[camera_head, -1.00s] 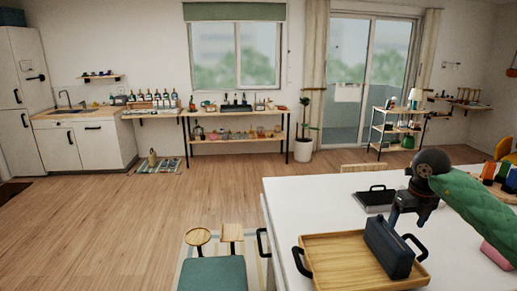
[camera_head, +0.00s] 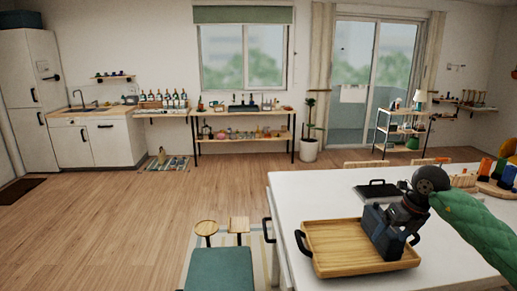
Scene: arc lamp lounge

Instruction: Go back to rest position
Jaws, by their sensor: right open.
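My right gripper (camera_head: 402,217) comes in from the right on a green-sleeved arm. My left gripper is not in view.
The white table (camera_head: 300,190) also holds a black flat item with a handle (camera_head: 377,190) behind the tray, and colourful items (camera_head: 490,172) at the far right. A teal-seated chair (camera_head: 220,270) stands left of the table. The wooden floor at left is clear.

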